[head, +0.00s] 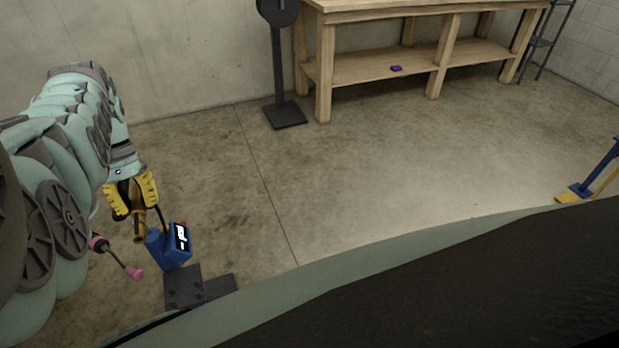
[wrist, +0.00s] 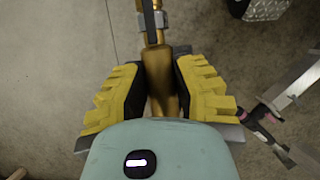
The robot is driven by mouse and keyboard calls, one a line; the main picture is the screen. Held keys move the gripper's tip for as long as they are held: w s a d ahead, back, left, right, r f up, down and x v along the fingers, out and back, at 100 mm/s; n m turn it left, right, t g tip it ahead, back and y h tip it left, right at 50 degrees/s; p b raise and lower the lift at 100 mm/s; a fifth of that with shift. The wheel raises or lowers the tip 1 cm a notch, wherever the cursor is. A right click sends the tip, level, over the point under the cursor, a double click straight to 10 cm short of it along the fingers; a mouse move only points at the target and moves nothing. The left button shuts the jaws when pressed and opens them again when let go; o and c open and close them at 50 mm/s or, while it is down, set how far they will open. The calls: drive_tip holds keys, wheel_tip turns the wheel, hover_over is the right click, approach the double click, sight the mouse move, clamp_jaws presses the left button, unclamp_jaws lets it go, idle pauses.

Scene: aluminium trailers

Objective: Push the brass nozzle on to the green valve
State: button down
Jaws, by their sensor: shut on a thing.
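My gripper (head: 137,212) is low at the left in the head view, with its yellow fingers pointing down. In the wrist view my gripper (wrist: 160,62) is shut on the brass nozzle (wrist: 164,80), one yellow finger on each side. The nozzle points away from the palm, with narrower brass parts at the top edge of that view. In the head view the brass nozzle (head: 139,229) shows below the fingers, close to a blue device. I cannot make out a green valve in either view, nor whether the nozzle touches anything.
A wooden workbench (head: 400,66) and a dark post (head: 280,75) stand at the back. The middle floor is clear.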

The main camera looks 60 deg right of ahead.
drive_tip(key=shift+w+a+r, duration=0.1)
drive_tip(key=shift+a+r, duration=0.1)
drive_tip(key=shift+r, duration=0.1)
drive_tip(key=shift+w+r, duration=0.1)
drive_tip(key=shift+w, duration=0.05)
drive_tip(key=shift+w+a+r+p, duration=0.15)
drive_tip(key=shift+r+p, duration=0.05)
drive_tip(key=shift+p, duration=0.15)
drive_tip(key=shift+r, duration=0.1)
drive_tip(key=shift+a+r+n, duration=0.15)
drive_tip(key=shift+n, duration=0.15)
drive_tip(key=shift+w+a+r+p, duration=0.45)
drive_tip(key=shift+a+r+p, duration=0.2)
drive_tip(key=shift+r, duration=0.15)
drive_tip(key=shift+w+a+r+n, duration=0.15)
drive_tip(key=shift+a+r+n, duration=0.15)
drive_tip(key=shift+r, duration=0.15)
